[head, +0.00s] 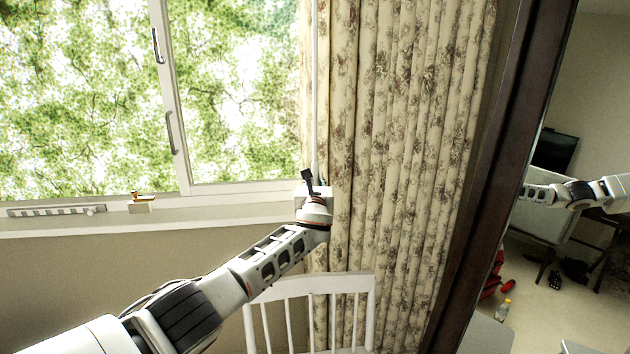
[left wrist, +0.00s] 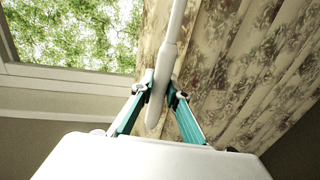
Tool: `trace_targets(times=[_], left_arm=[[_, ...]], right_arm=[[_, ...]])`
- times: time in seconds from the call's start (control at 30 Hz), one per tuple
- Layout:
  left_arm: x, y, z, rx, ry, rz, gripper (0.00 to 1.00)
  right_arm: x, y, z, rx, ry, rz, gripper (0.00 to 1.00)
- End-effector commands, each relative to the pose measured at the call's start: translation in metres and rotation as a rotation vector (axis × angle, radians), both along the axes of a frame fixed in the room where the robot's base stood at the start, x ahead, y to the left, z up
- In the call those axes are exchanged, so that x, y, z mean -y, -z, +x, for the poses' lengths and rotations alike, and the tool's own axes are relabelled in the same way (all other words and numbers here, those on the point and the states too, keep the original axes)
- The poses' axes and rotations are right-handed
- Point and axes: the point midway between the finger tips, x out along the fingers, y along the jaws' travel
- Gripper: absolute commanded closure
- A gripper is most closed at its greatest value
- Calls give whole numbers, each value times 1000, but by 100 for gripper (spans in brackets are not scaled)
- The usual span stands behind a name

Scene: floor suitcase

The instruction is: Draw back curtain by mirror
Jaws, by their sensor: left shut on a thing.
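The floral beige curtain (head: 410,150) hangs bunched in folds right of the window, and it also shows in the left wrist view (left wrist: 235,55). A thin white curtain rod (head: 315,90) hangs upright along its left edge. My left gripper (head: 309,181) is at the lower part of this rod, above the sill. In the left wrist view its teal fingers (left wrist: 160,94) are shut on the white rod (left wrist: 170,45), whose rounded end sticks out between them. The mirror (head: 560,240) in its dark frame stands right of the curtain. My right gripper is not in view.
A white slatted chair (head: 310,286) stands below, in front of the curtain. The mirror reflects the room and an arm.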

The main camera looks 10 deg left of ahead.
Motion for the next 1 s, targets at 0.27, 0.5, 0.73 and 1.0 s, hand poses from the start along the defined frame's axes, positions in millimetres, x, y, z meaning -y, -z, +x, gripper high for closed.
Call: trace_targets(times=[0.27,0.5,0.73,1.0], left_arm=[[0,2,0,-2,0,-1,68],[0,1,0,-1,0,0,68],[1,2,-6,-1,1,-2,68],[3,2,-28,-1,1,-2,68]], right_arm=[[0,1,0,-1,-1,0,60],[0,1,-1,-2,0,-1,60],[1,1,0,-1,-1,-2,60],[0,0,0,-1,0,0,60]])
